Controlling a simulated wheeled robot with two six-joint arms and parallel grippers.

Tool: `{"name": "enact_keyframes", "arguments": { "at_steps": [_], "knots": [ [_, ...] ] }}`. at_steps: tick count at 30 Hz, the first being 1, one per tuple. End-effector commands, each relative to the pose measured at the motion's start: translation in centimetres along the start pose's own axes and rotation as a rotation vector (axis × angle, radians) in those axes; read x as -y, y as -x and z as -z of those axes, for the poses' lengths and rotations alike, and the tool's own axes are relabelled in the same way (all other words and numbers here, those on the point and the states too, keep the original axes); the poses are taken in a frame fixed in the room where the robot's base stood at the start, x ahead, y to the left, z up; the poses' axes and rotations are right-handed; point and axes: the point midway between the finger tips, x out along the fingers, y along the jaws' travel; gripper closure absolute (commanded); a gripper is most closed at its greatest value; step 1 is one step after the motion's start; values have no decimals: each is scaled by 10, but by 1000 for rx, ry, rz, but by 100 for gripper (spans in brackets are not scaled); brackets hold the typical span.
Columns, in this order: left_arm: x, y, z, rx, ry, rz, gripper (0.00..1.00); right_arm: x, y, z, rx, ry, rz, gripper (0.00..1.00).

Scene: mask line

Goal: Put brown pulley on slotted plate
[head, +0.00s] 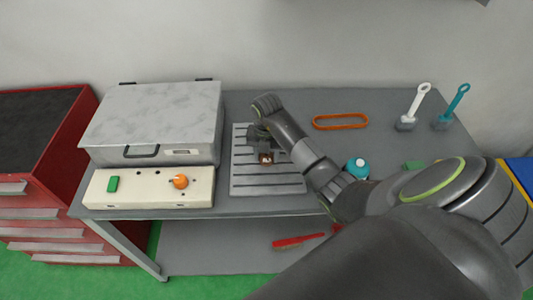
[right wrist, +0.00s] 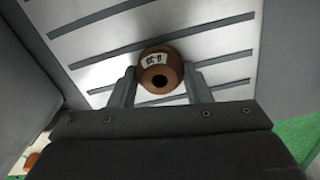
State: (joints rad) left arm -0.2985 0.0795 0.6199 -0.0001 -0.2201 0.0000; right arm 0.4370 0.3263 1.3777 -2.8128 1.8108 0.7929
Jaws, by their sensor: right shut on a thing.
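The brown pulley (right wrist: 160,76) shows in the right wrist view as a round piece with a dark centre hole and a white label. My right gripper (right wrist: 158,88) is shut on it, with a finger on each side. In the head view the pulley (head: 265,158) is a small brown spot at the right gripper (head: 262,148), over the slotted plate (head: 262,190). The plate is grey with dark parallel slots, and it also fills the background of the right wrist view (right wrist: 215,45). I cannot tell whether the pulley touches the plate. My left gripper is not in view.
A box with a marbled lid (head: 155,115) and a control panel with an orange knob (head: 180,181) stand left of the plate. An orange belt (head: 340,122), a teal-topped item (head: 358,168) and two brushes (head: 411,108) (head: 450,108) are to the right. A red brush (head: 297,241) lies on the lower shelf.

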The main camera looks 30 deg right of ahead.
Motion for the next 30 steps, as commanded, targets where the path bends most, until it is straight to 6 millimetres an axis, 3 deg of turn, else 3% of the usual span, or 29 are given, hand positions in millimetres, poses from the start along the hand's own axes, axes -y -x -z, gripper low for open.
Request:
{"name": "enact_keyframes", "arguments": {
  "at_steps": [1, 6, 18, 25, 27, 30],
  "knots": [
    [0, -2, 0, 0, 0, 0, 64, 0, -2, 0, 0, 0, 0, 55],
    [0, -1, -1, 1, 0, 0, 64, 0, -1, 0, 0, 0, 0, 34],
    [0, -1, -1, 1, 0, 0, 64, 0, 6, -1, 2, 0, -1, 34],
    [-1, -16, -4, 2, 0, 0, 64, 0, 47, -2, 8, 2, -3, 34],
    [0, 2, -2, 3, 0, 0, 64, 0, 72, -1, 3, 0, 0, 34],
    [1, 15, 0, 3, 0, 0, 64, 0, 88, 0, 0, 0, 1, 34]
  ]
}}
